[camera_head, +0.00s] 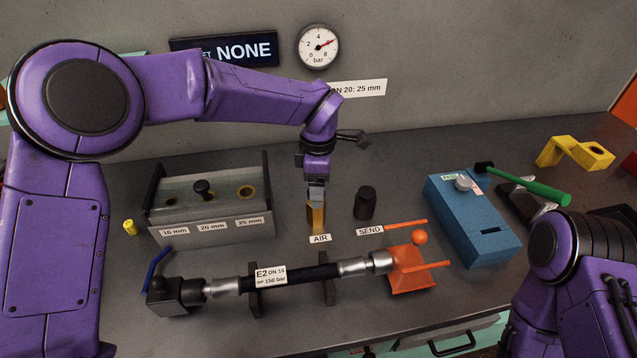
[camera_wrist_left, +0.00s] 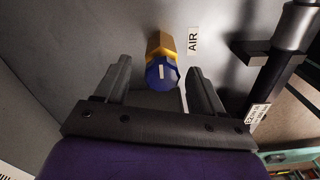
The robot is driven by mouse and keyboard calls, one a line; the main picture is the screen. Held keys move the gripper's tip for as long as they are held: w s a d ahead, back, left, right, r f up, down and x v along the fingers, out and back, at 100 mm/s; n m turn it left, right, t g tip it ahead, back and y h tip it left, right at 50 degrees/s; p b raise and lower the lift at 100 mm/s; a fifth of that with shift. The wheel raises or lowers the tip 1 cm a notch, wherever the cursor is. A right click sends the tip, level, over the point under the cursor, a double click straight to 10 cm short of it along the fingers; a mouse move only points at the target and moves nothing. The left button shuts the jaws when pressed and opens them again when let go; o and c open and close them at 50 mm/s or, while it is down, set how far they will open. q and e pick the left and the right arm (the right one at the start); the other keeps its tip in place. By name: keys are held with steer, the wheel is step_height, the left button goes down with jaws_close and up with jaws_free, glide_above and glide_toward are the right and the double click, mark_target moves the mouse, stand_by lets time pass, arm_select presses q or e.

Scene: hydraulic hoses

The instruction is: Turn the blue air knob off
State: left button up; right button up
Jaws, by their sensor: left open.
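The blue air knob (camera_wrist_left: 162,74) sits on top of a yellow valve body (camera_wrist_left: 158,44) in the left wrist view, with a white mark on its face. The label AIR (camera_wrist_left: 193,40) is beside it. In the head view the yellow valve body (camera_head: 316,216) stands behind the AIR label (camera_head: 320,238), and the knob is hidden by my gripper. My left gripper (camera_head: 316,194) points down over the valve. In the left wrist view its open fingers (camera_wrist_left: 155,90) are on either side of the knob, apart from it. My right gripper is not in view; only my right arm shows.
A gauge (camera_head: 318,46) on the back wall reads above zero. A black SEND post (camera_head: 364,203) stands close right of the valve. A hose (camera_head: 300,275) lies in front, between a black block and an orange clamp (camera_head: 410,270). A hole block (camera_head: 208,205) is left, a blue box (camera_head: 472,220) right.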

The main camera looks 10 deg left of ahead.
arm_select(q)
steer(key=shift+s, duration=0.2)
steer(key=shift+w, duration=0.1)
steer(key=c, duration=1.1)
steer(key=shift+o, duration=0.2)
